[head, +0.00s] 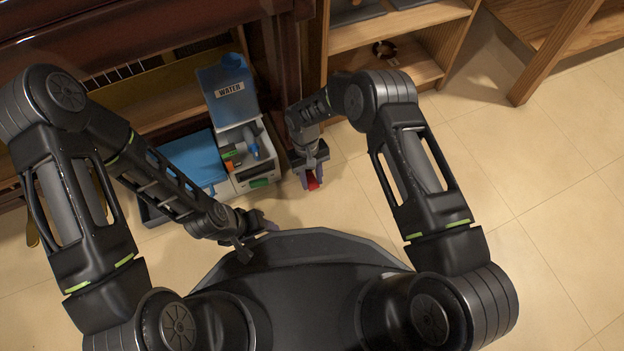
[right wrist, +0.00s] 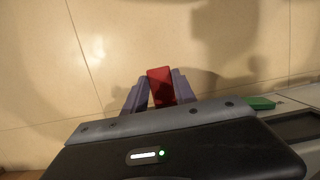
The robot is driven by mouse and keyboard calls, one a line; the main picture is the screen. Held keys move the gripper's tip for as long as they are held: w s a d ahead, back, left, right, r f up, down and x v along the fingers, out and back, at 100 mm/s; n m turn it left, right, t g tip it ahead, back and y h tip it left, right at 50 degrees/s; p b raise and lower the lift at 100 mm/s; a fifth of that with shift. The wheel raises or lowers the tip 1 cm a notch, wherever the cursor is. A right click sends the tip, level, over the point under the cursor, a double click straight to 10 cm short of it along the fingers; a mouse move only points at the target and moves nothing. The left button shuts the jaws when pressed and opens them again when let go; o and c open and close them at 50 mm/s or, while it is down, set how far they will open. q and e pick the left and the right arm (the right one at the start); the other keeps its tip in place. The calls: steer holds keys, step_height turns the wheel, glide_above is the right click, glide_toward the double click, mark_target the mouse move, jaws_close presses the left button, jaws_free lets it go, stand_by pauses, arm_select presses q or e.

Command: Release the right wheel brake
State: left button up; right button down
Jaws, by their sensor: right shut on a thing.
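A red lever (head: 313,184), which looks like the wheel brake, shows low at the foot of the dark piano leg (head: 287,50). My right gripper (head: 311,180) is shut on it. In the right wrist view the red piece (right wrist: 160,86) sits between the two grey fingers of the gripper (right wrist: 156,92). The wheel itself is hidden behind the gripper and wrist. My left gripper (head: 266,225) hangs low near my base, apart from the lever; its fingers are too small to tell open from shut.
A grey-white box (head: 242,163) with a blue "WATER" lid (head: 228,88) and a green tab (head: 260,183) stands left of the right gripper. A wooden shelf (head: 400,24) stands at the back right. The tiled floor (head: 545,170) at right is clear.

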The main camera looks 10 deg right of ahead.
mark_target(312, 182)
steer(key=c, duration=1)
jaws_free()
steer(key=s+p+v, duration=0.2)
steer(key=p+v, duration=0.2)
steer(key=v, duration=0.5)
steer(key=shift+d+r+p, duration=0.35)
steer(key=shift+r+p, duration=0.05)
steer(key=shift+r, duration=0.2)
steer(key=shift+w, duration=0.1)
